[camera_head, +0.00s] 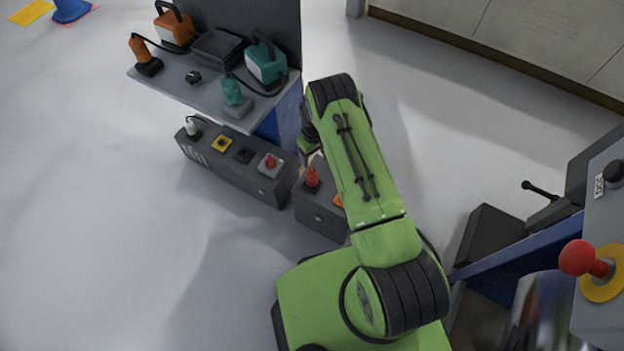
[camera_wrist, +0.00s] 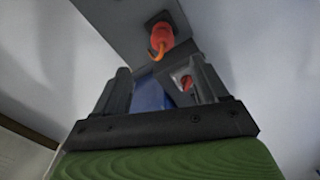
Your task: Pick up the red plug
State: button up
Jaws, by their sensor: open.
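A red plug (camera_head: 312,178) stands upright on the right-hand dark grey box, beside my arm. A red-orange cylinder with a curved orange end shows in the wrist view (camera_wrist: 161,38); it looks like this same plug. A smaller red piece (camera_head: 270,160) sits on a light grey plate on the longer box. It seems to show between my fingers in the wrist view (camera_wrist: 186,82), partly hidden by the right finger. My gripper (camera_wrist: 160,82) is open, with nothing held between its fingers. In the head view my arm mostly hides it.
The long grey box (camera_head: 230,172) also bears a white plug and yellow and black sockets. A shelf (camera_head: 180,92) with orange and teal devices stands behind it. A console with a red ball knob (camera_head: 578,257) is at the right.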

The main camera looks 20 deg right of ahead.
aim_at(312, 173)
notch_tip(312, 173, down, 8)
jog(key=shift+f+b, duration=0.1)
jog(key=shift+b, duration=1.1)
jog(key=f+b, duration=0.1)
jog(key=f, duration=0.2)
jog(key=f+b, duration=0.1)
jog(key=f, duration=0.1)
jog(key=shift+w+a+f+b, duration=0.1)
jog(key=shift+a+f+b, duration=0.15)
jog(key=shift+f+b, duration=0.05)
jog(key=shift+r, duration=0.15)
jog(key=c, duration=1.2)
notch_tip(312, 173, up, 10)
jog(key=p, duration=0.4)
jog(key=shift+f, duration=0.25)
jog(key=shift+c, duration=0.6)
jog(key=shift+r, duration=0.3)
jog(key=shift+d, duration=0.1)
